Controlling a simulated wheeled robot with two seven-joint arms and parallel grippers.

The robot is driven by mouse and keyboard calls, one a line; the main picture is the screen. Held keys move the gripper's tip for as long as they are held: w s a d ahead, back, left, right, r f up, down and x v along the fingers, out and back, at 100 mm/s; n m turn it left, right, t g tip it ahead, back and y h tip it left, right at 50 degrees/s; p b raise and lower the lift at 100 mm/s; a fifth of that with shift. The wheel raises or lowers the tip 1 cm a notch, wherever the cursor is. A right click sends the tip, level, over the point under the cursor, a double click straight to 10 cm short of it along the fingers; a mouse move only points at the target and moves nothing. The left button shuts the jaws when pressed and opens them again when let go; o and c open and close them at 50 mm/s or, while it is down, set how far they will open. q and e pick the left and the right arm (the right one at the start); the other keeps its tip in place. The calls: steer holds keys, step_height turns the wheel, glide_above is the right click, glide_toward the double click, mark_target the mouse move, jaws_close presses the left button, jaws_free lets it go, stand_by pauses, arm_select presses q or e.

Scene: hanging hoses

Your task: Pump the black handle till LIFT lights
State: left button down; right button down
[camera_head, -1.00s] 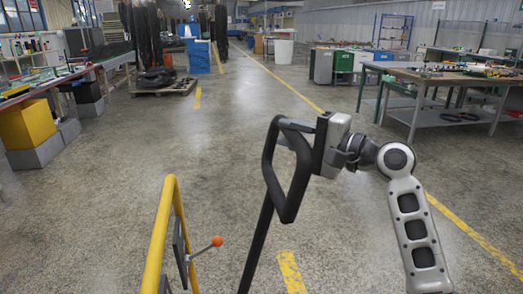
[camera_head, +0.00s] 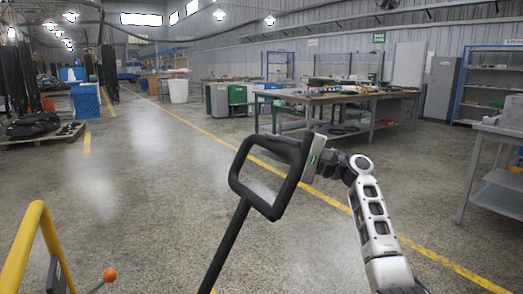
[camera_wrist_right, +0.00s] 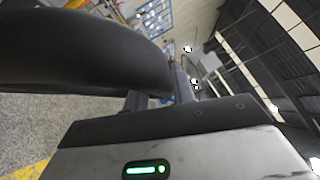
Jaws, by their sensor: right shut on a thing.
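The black handle (camera_head: 251,199) is a closed loop on a black shaft that leans to the right in the head view. Its upper right corner is in my right gripper (camera_head: 306,156), which is shut on it. The right arm reaches in from the lower right. In the right wrist view the handle (camera_wrist_right: 80,50) is a large dark curve at the upper left, against the fingers. A LIFT light does not show in either view. My left gripper is out of view.
A yellow rail (camera_head: 24,241) and a lever with an orange knob (camera_head: 109,274) stand at the lower left. A workbench (camera_head: 335,98) is beyond the handle. A grey table (camera_head: 497,185) is at the right. The floor around the handle is open.

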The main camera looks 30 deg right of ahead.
steer(key=shift+d, duration=0.1)
steer(key=c, duration=1.2)
jaws_free()
steer(key=shift+o, duration=0.2)
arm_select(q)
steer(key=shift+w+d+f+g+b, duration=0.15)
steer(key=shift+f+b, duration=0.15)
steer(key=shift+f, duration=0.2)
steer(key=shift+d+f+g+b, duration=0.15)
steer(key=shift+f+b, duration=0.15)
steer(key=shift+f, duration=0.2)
arm_select(e)
steer(key=v, duration=1.6)
steer(key=shift+r, duration=0.1)
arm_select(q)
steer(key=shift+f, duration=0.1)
